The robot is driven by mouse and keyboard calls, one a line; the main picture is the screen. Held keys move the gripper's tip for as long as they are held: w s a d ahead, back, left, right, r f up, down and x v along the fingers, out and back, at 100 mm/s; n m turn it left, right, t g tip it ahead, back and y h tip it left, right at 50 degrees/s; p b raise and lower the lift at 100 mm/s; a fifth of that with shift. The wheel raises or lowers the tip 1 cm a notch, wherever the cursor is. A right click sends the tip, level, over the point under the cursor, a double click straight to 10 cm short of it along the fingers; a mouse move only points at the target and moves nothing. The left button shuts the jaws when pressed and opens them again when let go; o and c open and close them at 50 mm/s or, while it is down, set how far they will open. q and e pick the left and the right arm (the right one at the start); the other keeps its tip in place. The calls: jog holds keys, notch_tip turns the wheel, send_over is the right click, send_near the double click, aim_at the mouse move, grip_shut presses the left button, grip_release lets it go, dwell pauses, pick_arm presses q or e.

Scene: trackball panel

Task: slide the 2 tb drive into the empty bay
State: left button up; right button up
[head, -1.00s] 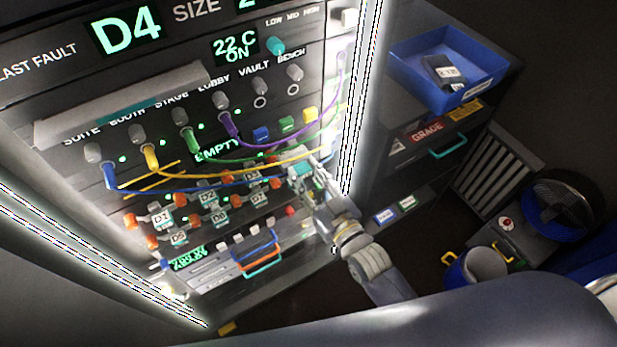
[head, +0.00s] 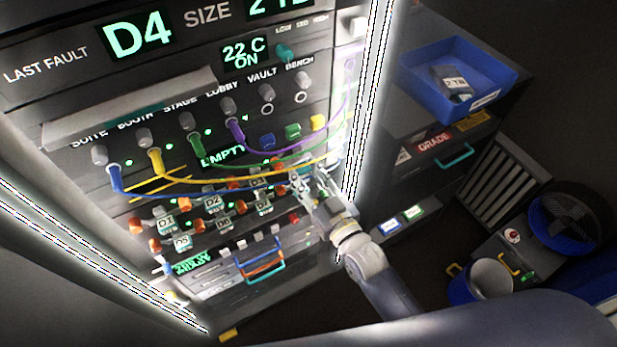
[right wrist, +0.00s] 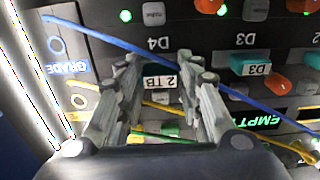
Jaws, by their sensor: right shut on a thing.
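My right gripper (head: 312,182) is at the right end of the drive rows on the rack panel. In the right wrist view my right gripper (right wrist: 160,72) is shut on a dark piece with a white "2 TB" label, the 2 TB drive (right wrist: 160,82). The D4 label shows just beyond it, upside down. How far the drive sits in a bay cannot be told. A green EMPTY display (head: 222,157) is above the drive rows. Another drive (head: 455,84), its label seeming to read 2 TB, lies in the blue tray (head: 425,82). My left gripper is not in view.
Blue, yellow, green and purple cables (head: 190,190) hang across the panel close to my right gripper. Drives with orange latches, such as D1 (head: 166,219), fill the bays to the left. A bright rack edge (head: 366,110) stands to the right.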

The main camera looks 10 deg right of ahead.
jog(key=shift+x, duration=0.8)
jog(key=o, duration=1.1)
jog(key=shift+s, duration=0.15)
jog(key=v, duration=1.2)
